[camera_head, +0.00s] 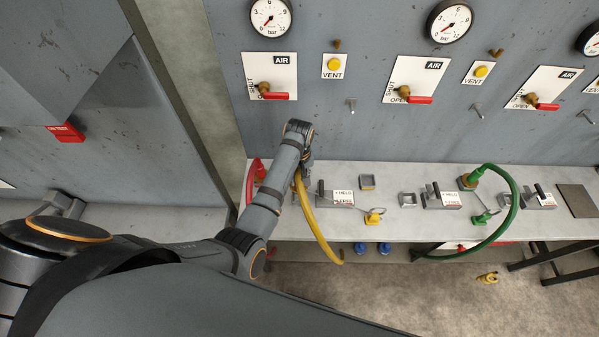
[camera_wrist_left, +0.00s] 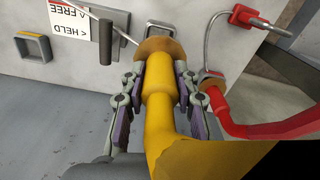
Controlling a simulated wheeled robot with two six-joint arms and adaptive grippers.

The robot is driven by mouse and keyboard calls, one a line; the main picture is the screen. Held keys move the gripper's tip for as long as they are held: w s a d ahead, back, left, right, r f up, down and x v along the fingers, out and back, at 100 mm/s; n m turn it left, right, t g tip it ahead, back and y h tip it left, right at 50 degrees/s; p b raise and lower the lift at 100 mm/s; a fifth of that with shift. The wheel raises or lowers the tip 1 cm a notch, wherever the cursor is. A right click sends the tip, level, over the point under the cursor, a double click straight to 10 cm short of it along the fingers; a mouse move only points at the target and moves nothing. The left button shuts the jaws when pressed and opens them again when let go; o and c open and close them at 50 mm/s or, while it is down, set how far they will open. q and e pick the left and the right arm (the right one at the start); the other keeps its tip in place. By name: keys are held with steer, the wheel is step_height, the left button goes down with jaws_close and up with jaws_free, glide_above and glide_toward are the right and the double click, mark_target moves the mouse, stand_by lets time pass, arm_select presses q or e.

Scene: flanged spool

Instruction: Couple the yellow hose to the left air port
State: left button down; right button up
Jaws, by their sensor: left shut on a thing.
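The yellow hose (camera_head: 317,225) hangs from my left gripper (camera_head: 303,170) over the bench's front edge in the head view. In the left wrist view my left gripper (camera_wrist_left: 160,90) is shut on the yellow hose's end (camera_wrist_left: 158,80), with one finger on each side. A brass-coloured collar (camera_wrist_left: 160,48) sits at the far end of the yellow fitting, against the bench face. I cannot tell whether the fitting is seated on the left air port, which is hidden behind the arm in the head view. My right gripper is not in view.
A red hose (camera_wrist_left: 226,125) is close beside the gripper. A held/free lever plate (camera_head: 335,198) and a tethered yellow cap (camera_head: 373,216) lie to the right. A green hose (camera_head: 516,200) loops further right. The back panel carries gauges and red-handled AIR valves (camera_head: 274,95).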

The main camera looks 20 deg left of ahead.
mark_target(299, 187)
arm_select(q)
steer(key=f, duration=0.1)
steer(key=w+f, duration=0.1)
steer(key=f, duration=0.1)
steer(key=shift+f, duration=0.25)
steer(key=shift+s+f, duration=0.15)
steer(key=shift+f, duration=0.15)
step_height(299, 187, down, 2)
steer(key=shift+s+f+b, duration=0.1)
steer(key=shift+f+b, duration=0.1)
steer(key=shift+b, duration=0.35)
steer(key=shift+f, duration=0.3)
steer(key=shift+f+b, duration=0.3)
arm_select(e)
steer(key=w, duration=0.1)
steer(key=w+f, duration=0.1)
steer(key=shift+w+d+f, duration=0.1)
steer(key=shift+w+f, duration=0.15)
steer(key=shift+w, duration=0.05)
arm_select(q)
steer(key=shift+f, duration=0.6)
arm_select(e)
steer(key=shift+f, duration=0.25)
